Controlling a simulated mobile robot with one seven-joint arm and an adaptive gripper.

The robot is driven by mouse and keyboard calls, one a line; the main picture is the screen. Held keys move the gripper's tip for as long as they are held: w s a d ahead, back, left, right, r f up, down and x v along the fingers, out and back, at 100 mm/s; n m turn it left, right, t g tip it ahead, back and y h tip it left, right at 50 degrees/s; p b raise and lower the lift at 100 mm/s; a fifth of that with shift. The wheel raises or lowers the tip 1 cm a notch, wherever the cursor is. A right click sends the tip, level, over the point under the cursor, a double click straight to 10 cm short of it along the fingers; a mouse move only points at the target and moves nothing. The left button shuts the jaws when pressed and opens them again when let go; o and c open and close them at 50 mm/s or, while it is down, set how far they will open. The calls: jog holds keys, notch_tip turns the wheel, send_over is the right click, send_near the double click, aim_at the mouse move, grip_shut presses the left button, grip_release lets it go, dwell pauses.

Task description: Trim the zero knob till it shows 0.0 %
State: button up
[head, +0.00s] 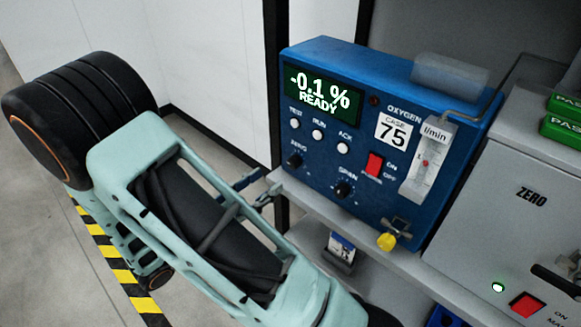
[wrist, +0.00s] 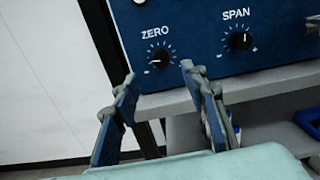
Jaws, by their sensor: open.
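The blue oxygen analyser (head: 330,130) stands on a grey shelf. Its green display (head: 320,92) reads "-0.1 %" and "READY". The black zero knob (head: 295,160) is at the lower left of the panel; it also shows in the wrist view (wrist: 159,58), under the label ZERO. The span knob (head: 344,189) is to its right, also in the wrist view (wrist: 240,41). My gripper (wrist: 157,72) is open and empty, its two fingertips on either side of the zero knob in the picture. I cannot tell how far they are from the panel. My gripper also shows in the head view (head: 261,190).
A red power switch (head: 374,165), a flowmeter (head: 428,163) and a yellow-capped fitting (head: 386,241) are on the panel's right. A grey box marked ZERO (head: 510,205) stands at right. The grey shelf edge (wrist: 190,100) runs just below the analyser, behind the fingers.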

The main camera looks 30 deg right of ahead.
aim_at(291, 164)
jog(key=b+x, duration=0.1)
jog(key=x, duration=0.8)
jog(key=shift+c, duration=0.5)
